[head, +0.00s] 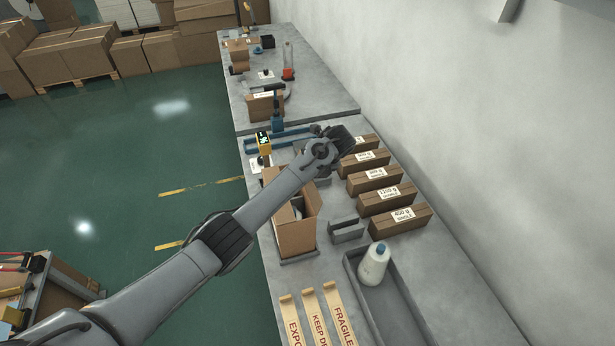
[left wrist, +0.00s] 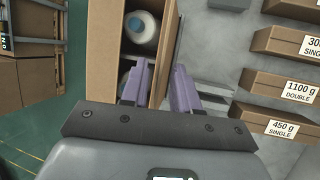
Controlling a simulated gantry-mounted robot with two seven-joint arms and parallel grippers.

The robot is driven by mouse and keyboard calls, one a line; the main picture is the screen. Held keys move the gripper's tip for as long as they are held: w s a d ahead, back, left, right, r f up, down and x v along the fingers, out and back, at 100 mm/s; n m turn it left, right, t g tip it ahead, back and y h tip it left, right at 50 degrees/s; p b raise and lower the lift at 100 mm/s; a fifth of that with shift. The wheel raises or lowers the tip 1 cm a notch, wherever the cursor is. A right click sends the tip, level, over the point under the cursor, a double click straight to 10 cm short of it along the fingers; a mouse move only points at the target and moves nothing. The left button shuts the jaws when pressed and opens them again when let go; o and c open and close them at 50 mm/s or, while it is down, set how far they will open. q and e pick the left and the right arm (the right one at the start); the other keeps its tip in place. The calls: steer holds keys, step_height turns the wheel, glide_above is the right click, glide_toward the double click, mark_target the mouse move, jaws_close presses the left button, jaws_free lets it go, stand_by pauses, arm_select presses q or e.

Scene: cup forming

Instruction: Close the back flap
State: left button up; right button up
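An open cardboard box (head: 295,238) stands on the grey bench, partly covered by my left arm in the head view. In the left wrist view its brown cardboard (left wrist: 108,50) lies under the gripper, and a white bottle (left wrist: 142,26) with a blue cap shows inside. My left gripper (left wrist: 161,78) has two purple fingers spread apart, over the box's right side; a strip of cardboard shows between them. I cannot tell whether they touch it. In the head view the fingertips are hidden. Which panel is the back flap is unclear. My right gripper is not in view.
Several labelled cartons (head: 380,199) line the bench right of the box. A grey tray (head: 399,309) holds a white bottle (head: 374,263). A small grey holder (head: 347,231) stands beside the box. Printed strips (head: 316,318) lie at the near end.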

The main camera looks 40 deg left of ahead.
arm_select(q)
steer(key=shift+x, duration=1.95)
jaws_close()
